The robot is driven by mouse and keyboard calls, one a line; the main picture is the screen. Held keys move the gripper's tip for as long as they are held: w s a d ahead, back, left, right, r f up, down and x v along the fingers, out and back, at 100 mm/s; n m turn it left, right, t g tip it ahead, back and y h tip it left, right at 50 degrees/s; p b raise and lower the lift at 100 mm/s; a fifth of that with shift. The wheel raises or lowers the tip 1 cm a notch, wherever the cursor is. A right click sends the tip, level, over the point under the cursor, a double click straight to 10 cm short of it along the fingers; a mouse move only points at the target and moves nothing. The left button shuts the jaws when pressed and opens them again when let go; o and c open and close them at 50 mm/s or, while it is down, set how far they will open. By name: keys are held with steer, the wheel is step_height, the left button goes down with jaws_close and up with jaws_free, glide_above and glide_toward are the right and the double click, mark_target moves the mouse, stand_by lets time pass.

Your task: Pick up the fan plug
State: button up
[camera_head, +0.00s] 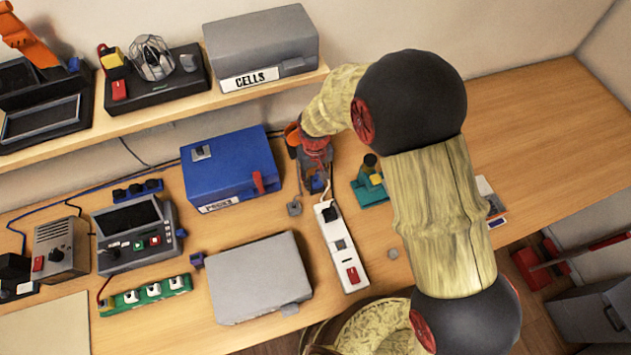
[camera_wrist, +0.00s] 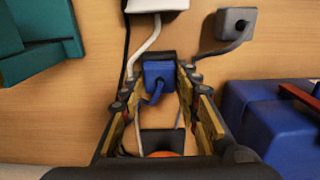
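A blue block-shaped plug (camera_wrist: 158,74) with a blue cord lies on the table between my fingertips in the wrist view. It shows in the head view as a small blue patch (camera_head: 316,184) under my gripper. A grey plug (camera_wrist: 236,22) with a grey cord lies apart from the fingers; the head view shows it too (camera_head: 294,208). No label shows which plug is the fan's. My gripper (camera_wrist: 158,82) is open, with a finger on each side of the blue plug and visible gaps. In the head view my gripper (camera_head: 314,172) points down and partly hides the spot.
A white power strip (camera_head: 333,232) lies just in front of my gripper. A blue box (camera_head: 220,172) stands to the left and a teal stand (camera_head: 374,190) to the right. A grey case (camera_head: 255,285) lies front left. The table's right side (camera_head: 530,140) is clear.

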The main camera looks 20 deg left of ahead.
mark_target(315, 179)
steer(key=c, duration=0.6)
steer(key=shift+c, duration=0.4)
steer(key=shift+r, duration=0.1)
steer(key=shift+r, duration=0.55)
step_height(315, 179, up, 2)
steer(key=shift+r, duration=0.2)
steer(key=s+d+r, duration=0.7)
steer(key=s+r, duration=0.2)
steer(key=s, duration=0.3)
steer(key=shift+d+r+p, duration=0.15)
steer(key=shift+r+p, duration=0.05)
steer(key=shift+p, duration=0.25)
